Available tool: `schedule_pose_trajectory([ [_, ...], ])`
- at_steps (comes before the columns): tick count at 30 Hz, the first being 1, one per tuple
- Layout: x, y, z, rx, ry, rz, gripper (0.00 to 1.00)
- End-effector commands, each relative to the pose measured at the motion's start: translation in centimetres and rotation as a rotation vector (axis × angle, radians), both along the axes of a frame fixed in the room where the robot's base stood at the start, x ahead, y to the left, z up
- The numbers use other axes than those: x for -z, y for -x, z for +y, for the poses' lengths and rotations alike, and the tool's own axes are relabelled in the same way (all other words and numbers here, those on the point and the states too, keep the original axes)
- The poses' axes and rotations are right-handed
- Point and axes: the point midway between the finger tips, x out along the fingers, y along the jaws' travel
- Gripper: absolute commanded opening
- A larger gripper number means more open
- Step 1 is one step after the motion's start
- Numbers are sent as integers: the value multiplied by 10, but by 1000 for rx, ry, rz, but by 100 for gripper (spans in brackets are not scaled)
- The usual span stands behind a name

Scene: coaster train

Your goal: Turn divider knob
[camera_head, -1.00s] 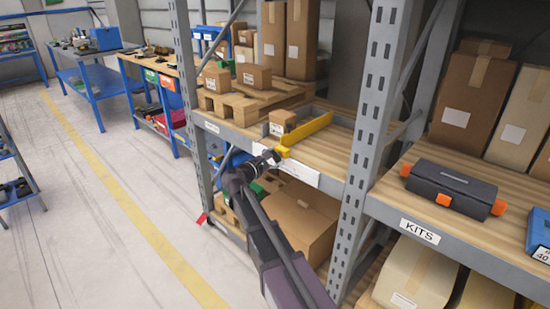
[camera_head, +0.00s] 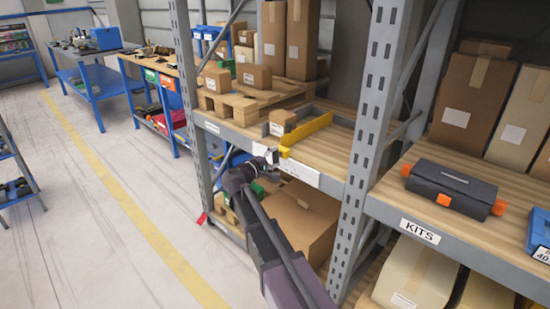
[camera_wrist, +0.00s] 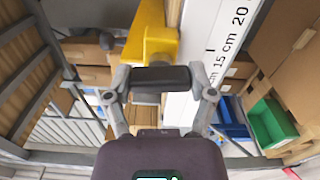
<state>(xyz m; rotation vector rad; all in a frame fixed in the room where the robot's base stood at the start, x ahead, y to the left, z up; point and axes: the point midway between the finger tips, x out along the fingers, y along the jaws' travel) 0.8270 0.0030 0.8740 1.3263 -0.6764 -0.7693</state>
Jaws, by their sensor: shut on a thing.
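My gripper (camera_head: 277,156) reaches up to the knob from the front left. A white scale strip (camera_wrist: 205,50) with centimetre marks runs beside the knob along the shelf front.
A small carton (camera_head: 282,117) sits behind the divider. The grey rack upright (camera_head: 366,130) stands to the right. A large carton (camera_head: 300,222) is on the level below my gripper. The shelf right of the divider is clear.

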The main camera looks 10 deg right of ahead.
Motion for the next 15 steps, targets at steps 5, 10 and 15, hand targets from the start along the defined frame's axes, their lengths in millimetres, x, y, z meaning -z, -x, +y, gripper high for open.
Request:
schedule_pose_trajectory([
  [5,-1,-2,0,-2,-24,-39,24],
  [10,-1,-3,0,-2,-32,-50,24],
  [15,-1,-3,0,-2,-31,-49,24],
])
